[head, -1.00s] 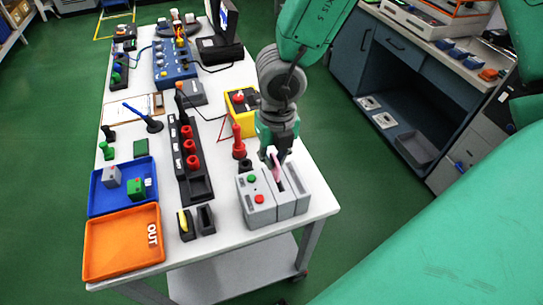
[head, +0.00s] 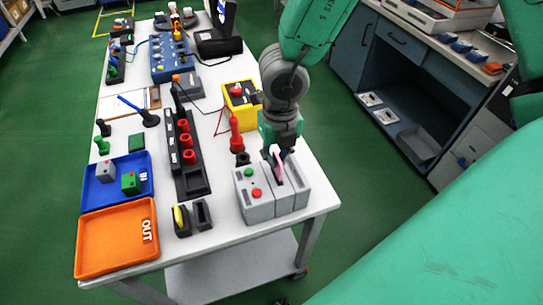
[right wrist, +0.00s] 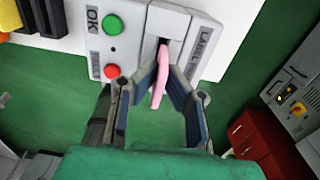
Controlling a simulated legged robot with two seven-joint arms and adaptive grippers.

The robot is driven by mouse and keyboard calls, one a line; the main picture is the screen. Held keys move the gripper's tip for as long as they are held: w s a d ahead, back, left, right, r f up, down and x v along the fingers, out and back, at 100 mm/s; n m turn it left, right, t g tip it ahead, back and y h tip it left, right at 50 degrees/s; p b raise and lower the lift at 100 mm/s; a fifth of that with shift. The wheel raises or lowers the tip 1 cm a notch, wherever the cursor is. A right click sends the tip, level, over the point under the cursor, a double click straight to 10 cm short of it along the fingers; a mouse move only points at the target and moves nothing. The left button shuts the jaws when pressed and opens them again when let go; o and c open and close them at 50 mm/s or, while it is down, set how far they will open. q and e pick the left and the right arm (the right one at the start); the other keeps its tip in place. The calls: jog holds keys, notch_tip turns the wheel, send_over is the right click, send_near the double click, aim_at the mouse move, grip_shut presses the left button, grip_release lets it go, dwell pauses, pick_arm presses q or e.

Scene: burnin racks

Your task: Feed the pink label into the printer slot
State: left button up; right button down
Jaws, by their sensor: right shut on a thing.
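The printer is a grey box (head: 258,207) at the near right corner of the white table, with a green and a red button on top. The right wrist view shows its dark slot (right wrist: 163,43) beside the word LABEL. My right gripper (head: 277,153) is over the printer, shut on the pink label (right wrist: 160,85). The label is thin and stands edge-on between the fingers (right wrist: 163,75), its far end at the slot's near end. I cannot tell whether it has entered the slot. The label also shows in the head view (head: 277,165). My left gripper is not in view.
A red-handled tool (head: 236,135) and a yellow box (head: 241,104) stand behind the printer. A black rack with red parts (head: 187,150) is to the left. Blue (head: 98,197) and orange (head: 90,262) trays lie at the left. The table edge is close to the printer.

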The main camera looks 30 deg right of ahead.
jog(key=shift+d+f, duration=0.15)
jog(key=shift+d, duration=0.4)
jog(key=shift+a+r, duration=0.25)
jog(key=shift+a, duration=1)
jog(key=shift+d+f, duration=0.1)
jog(key=shift+d, duration=0.35)
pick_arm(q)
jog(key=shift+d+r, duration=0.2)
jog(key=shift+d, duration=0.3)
pick_arm(e)
jog(key=shift+a, duration=0.15)
jog(key=shift+a+f, duration=0.15)
jog(key=shift+a, duration=0.1)
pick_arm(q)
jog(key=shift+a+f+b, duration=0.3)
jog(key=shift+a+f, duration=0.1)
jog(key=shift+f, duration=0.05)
pick_arm(e)
jog(key=shift+f, duration=0.25)
